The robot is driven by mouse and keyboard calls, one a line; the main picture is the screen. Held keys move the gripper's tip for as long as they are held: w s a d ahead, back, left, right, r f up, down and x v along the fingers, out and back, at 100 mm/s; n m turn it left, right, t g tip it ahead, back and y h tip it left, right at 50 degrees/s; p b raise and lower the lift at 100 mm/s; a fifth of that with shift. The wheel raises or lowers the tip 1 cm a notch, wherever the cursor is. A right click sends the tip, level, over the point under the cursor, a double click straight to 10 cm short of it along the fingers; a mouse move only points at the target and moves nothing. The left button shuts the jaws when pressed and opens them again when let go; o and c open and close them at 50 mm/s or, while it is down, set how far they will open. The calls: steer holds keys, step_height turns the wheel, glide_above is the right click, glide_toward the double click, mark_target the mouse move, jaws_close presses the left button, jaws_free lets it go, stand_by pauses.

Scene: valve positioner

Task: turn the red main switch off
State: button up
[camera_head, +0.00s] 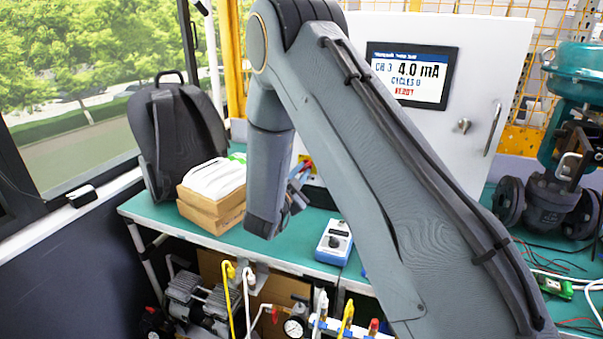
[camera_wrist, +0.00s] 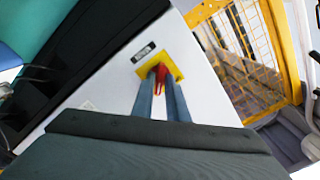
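The red main switch (camera_wrist: 161,75) has a red handle on a yellow plate (camera_wrist: 176,69), fixed to a white cabinet face. In the wrist view my gripper (camera_wrist: 160,82) has one blue-grey finger on each side of the red handle, with no clear gap seen between fingers and handle. It looks shut on the handle. The fingers hide part of the handle, so its exact angle is hard to read. In the head view my arm covers most of this area; a bit of the yellow plate (camera_head: 304,161) shows beside my gripper (camera_head: 299,182).
The white cabinet (camera_head: 480,60) carries a display (camera_head: 410,75) reading 4.0 mA. A green bench (camera_head: 285,243) holds a backpack (camera_head: 175,135), cardboard boxes (camera_head: 212,210), a blue meter (camera_head: 334,242) and a teal valve (camera_head: 575,100). A yellow mesh fence (camera_wrist: 240,50) stands beside the cabinet.

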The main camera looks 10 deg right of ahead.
jaws_close()
steer(key=shift+n, duration=0.4)
steer(key=n, duration=0.3)
steer(key=shift+n, duration=0.3)
steer(key=n+p, duration=0.1)
steer(key=n, duration=0.5)
steer(key=shift+s, duration=0.1)
steer(key=n, duration=0.3)
steer(key=shift+n+p, duration=0.3)
steer(key=shift+n, duration=0.1)
steer(key=shift+d+n+p, duration=0.1)
steer(key=shift+n+p, duration=0.25)
steer(key=shift+n, duration=1.55)
